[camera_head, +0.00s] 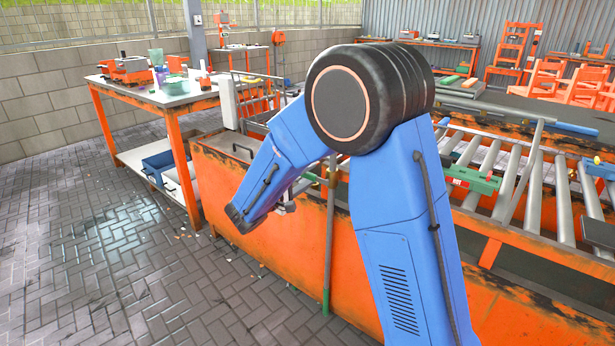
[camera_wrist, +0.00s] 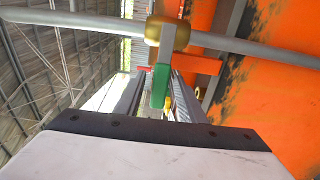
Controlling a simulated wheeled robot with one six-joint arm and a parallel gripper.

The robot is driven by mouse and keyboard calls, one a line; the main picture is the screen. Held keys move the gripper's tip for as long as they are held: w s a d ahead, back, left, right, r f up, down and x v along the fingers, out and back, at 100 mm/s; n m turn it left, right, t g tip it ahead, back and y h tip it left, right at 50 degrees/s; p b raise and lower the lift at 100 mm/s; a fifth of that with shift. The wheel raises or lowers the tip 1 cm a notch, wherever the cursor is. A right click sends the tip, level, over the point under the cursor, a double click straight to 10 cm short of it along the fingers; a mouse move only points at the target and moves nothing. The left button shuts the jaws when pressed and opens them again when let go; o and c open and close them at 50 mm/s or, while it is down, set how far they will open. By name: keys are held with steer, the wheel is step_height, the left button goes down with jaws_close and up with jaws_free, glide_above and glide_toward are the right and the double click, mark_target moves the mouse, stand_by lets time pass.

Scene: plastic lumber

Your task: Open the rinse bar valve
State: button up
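The rinse bar valve shows in the wrist view as a brass body (camera_wrist: 167,33) on a grey pipe (camera_wrist: 235,43). Its green lever (camera_wrist: 160,86) sticks out from the body toward my gripper (camera_wrist: 157,78). The gripper's two fingers stand apart, one on each side of the lever. I see a gap at the left finger; whether the right finger touches the lever I cannot tell. In the head view my blue arm hides most of the valve and gripper, and the upright pipe (camera_head: 328,250) shows in front of the orange tank.
The orange tank wall (camera_head: 480,290) is close beside the pipe, with a roller conveyor (camera_head: 530,190) above it at right. An orange workbench (camera_head: 160,100) with bins stands at left. The paved floor (camera_head: 110,270) at front left is clear.

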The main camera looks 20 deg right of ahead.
mark_target(315, 175)
jaws_close()
steer(key=r+m, duration=0.2)
steer(key=m, duration=0.1)
steer(key=r+m, duration=0.1)
steer(key=m, duration=0.1)
steer(key=shift+s+d, duration=0.15)
steer(key=shift+s, duration=0.15)
steer(key=shift+s+d+r+m, duration=0.15)
steer(key=shift+r+m, duration=0.15)
steer(key=shift+m, duration=0.3)
steer(key=shift+s+d+r+m, duration=0.15)
steer(key=shift+r+m, duration=0.15)
steer(key=shift+m, duration=0.3)
steer(key=shift+s+d+r+m, duration=0.15)
steer(key=shift+s+r+m, duration=0.15)
steer(key=shift+m, duration=0.45)
steer(key=shift+s+d+r+m, duration=0.15)
steer(key=shift+s+r+m, duration=0.15)
steer(key=shift+m, duration=0.45)
